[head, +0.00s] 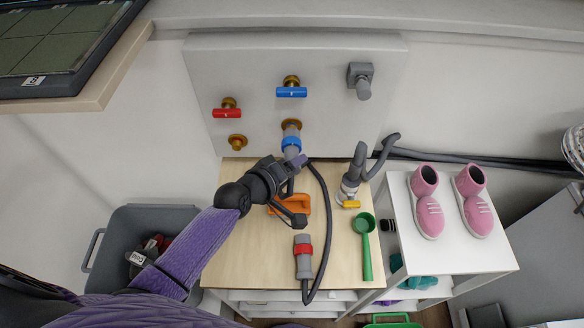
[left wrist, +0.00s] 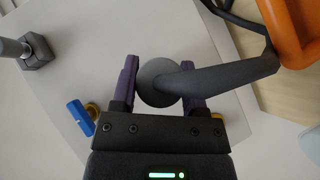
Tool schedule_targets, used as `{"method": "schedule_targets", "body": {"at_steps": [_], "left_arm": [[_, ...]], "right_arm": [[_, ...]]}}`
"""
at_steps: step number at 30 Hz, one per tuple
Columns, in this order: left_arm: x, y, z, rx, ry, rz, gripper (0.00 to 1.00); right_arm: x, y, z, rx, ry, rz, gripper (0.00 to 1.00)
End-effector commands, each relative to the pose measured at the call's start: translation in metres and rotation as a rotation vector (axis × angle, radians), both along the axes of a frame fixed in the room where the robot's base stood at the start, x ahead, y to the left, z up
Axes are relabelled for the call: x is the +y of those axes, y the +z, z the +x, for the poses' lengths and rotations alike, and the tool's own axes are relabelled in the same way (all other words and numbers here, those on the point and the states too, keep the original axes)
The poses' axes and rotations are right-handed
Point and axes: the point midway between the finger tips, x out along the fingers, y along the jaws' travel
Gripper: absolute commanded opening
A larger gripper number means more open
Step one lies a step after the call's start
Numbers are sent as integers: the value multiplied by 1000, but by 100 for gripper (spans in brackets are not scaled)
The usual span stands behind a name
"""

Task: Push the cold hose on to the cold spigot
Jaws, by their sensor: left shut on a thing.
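The cold hose's grey connector with a blue ring (head: 291,143) points at the brass cold spigot (head: 291,124) on the white panel, below the blue valve handle (head: 291,92). Its tip overlaps the spigot in the head view; I cannot tell how far it is on. My left gripper (head: 298,162) is shut on the cold hose just behind the ring. In the left wrist view the purple fingers (left wrist: 157,95) flank the round grey hose end (left wrist: 157,82), and the dark hose bends right. The blue handle also shows there (left wrist: 80,117). My right gripper is not in view.
A red-ringed hose connector (head: 304,256), an orange object (head: 291,209), a green scoop (head: 366,250) and a grey nozzle with a yellow part (head: 349,190) are on the wooden top (head: 235,270). Pink shoes (head: 428,205) stand right, a grey bin (head: 118,235) left.

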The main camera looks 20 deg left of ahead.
Motion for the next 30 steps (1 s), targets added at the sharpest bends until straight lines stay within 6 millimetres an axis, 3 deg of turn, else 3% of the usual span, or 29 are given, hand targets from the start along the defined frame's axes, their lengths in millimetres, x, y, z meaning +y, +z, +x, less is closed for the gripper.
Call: {"method": "schedule_targets", "body": {"at_steps": [28,29,30], "left_arm": [[7,1,22,-3,2,1,0],[7,1,22,-3,2,1,63],[7,1,22,-3,2,1,71]], "right_arm": [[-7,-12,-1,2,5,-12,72],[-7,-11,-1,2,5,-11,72],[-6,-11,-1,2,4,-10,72]]}}
